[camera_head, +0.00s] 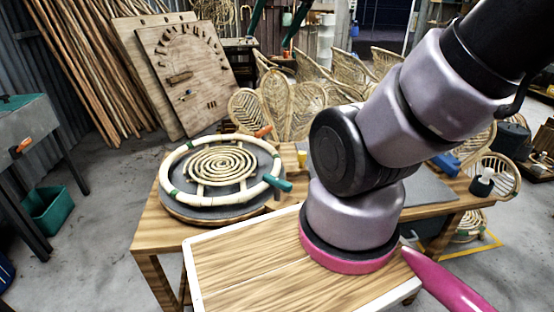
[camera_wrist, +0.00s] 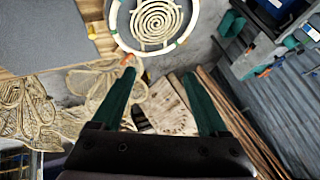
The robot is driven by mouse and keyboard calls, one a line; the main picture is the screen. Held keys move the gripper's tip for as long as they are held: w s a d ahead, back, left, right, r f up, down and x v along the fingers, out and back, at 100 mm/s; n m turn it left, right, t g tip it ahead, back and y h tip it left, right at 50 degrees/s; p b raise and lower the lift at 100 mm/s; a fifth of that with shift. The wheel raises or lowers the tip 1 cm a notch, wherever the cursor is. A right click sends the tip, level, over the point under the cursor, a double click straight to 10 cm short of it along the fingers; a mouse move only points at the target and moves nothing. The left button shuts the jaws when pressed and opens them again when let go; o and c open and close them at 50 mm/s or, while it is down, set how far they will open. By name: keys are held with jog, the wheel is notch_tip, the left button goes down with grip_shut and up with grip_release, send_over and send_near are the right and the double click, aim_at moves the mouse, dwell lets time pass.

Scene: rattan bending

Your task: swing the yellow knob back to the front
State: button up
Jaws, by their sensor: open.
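A small yellow piece (camera_head: 302,158), which looks like the yellow knob, shows just right of the round rattan jig in the head view. In the wrist view it appears as a small yellowish shape (camera_wrist: 93,33) left of the ring. I cannot tell how it is joined. The jig carries a pale rattan ring (camera_head: 171,168) around a spiral. A teal handle (camera_head: 277,183) sticks out at its front right, and an orange handle (camera_head: 263,131) at its back. My gripper (camera_wrist: 159,73) is open and empty in the wrist view, apart from the ring; the head view does not show it.
The jig stands on a wooden table (camera_head: 150,240). Rattan chair backs (camera_head: 280,100) stand behind it, with a pegged board (camera_head: 185,65) and leaning poles (camera_head: 85,60) at the back left. A grey mat (camera_head: 430,190) lies to the right. Open floor shows at the left.

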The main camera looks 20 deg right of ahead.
jog(key=w+d+f+g+h, duration=0.1)
jog(key=w+d+f, duration=0.15)
jog(key=w, duration=0.35)
jog(key=w+d+f+g, duration=0.1)
jog(key=w+d+f, duration=0.15)
jog(key=w, duration=0.25)
jog(key=g, duration=0.5)
send_over(302, 152)
notch_tip(302, 152, down, 32)
jog(key=shift+m+h, duration=0.3)
jog(key=shift+h, duration=0.1)
notch_tip(302, 152, down, 11)
jog(key=shift+s, duration=0.1)
grip_shut()
